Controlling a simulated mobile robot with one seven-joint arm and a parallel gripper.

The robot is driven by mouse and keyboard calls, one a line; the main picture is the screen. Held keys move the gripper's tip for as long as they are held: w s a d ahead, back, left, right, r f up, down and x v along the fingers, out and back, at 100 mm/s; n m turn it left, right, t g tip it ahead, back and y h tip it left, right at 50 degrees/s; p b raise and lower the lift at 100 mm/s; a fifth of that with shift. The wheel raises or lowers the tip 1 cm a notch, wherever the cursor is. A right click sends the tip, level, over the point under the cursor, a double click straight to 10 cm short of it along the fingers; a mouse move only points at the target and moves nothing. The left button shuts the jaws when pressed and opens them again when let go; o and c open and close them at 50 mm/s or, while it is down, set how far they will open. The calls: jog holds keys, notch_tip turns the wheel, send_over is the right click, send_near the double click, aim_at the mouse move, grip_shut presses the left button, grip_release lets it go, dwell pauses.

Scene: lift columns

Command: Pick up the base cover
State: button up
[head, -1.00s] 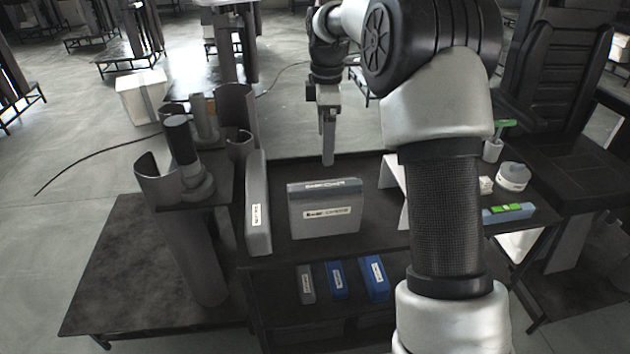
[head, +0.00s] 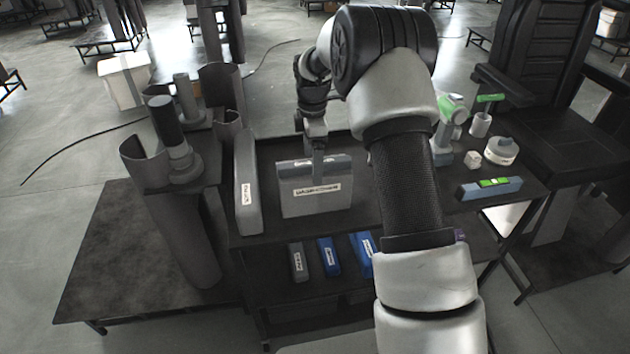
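A grey box-like cover (head: 315,199) with a white label stands upright on the dark table, left of my arm. Its label is too blurred to read, so I cannot be sure it is the base cover. A taller, narrow grey piece (head: 247,185), also labelled, stands just left of it. My gripper (head: 318,168) points down at the top of the wider grey cover, near its middle. The fingers overlap its upper edge in the picture. I cannot tell whether they touch it or how far apart they are.
The table (head: 268,155) holds a level with a green vial (head: 488,188), a round white container (head: 501,151) and a green-and-white tool (head: 452,108) at right. Blue and grey boxes (head: 328,257) lie on the shelf below. Grey column parts (head: 175,150) stand at left.

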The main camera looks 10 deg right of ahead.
notch_tip(320, 180, down, 5)
jog(key=shift+w+f, duration=0.1)
jog(key=shift+w, duration=0.05)
jog(key=c, duration=1.2)
notch_tip(320, 180, up, 10)
notch_tip(320, 180, up, 2)
jog(key=shift+r+p, duration=0.1)
jog(key=shift+p, duration=0.85)
